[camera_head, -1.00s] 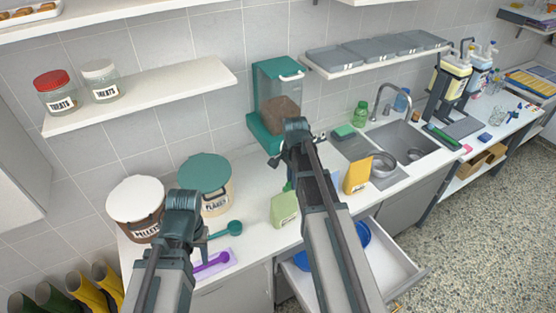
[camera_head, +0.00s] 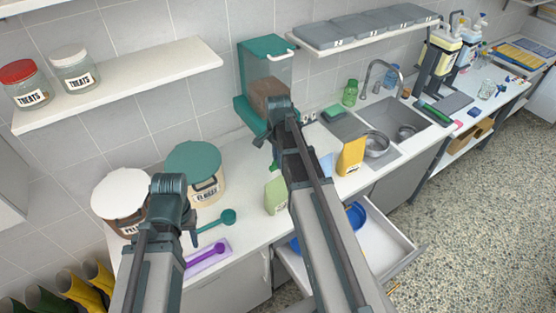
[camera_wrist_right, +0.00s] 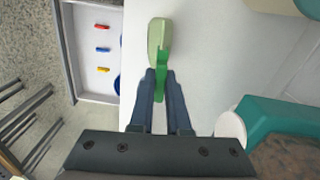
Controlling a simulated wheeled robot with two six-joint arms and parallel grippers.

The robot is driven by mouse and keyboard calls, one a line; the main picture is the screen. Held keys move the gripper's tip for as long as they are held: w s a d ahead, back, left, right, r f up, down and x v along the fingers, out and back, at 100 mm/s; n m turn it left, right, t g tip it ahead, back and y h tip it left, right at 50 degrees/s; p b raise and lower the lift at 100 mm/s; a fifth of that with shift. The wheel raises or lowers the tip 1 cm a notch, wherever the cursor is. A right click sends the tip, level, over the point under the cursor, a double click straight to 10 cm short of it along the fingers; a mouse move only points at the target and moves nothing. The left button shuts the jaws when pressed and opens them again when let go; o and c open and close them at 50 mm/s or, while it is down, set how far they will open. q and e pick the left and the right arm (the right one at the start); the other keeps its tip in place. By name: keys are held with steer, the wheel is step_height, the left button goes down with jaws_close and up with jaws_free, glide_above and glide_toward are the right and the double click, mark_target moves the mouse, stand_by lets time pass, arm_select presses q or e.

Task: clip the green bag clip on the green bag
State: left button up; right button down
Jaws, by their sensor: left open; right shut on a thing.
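The green bag (camera_head: 275,194) stands upright on the counter, partly hidden behind my right arm in the head view. In the right wrist view the pale green bag (camera_wrist_right: 158,33) is just ahead of the fingertips. My right gripper (camera_wrist_right: 158,76) is shut on the bright green bag clip (camera_wrist_right: 162,62). The clip's front end overlaps the near edge of the bag in this view; I cannot tell whether it grips the bag. My left gripper (camera_head: 193,238) is open and empty above the counter, near the scoops.
A yellow bag (camera_head: 351,157) stands right of my right arm. A teal dispenser (camera_head: 248,95) stands behind it. An open drawer (camera_wrist_right: 92,85) holds red, blue and yellow clips.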

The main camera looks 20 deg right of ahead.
steer(key=shift+f+b, duration=2.2)
steer(key=shift+f, duration=0.35)
steer(key=shift+f+b, duration=1)
stand_by(1.3)
steer(key=shift+c, duration=1.6)
jaws_free()
steer(key=shift+r, duration=0.2)
steer(key=shift+r+p, duration=2.35)
steer(key=shift+p, duration=0.15)
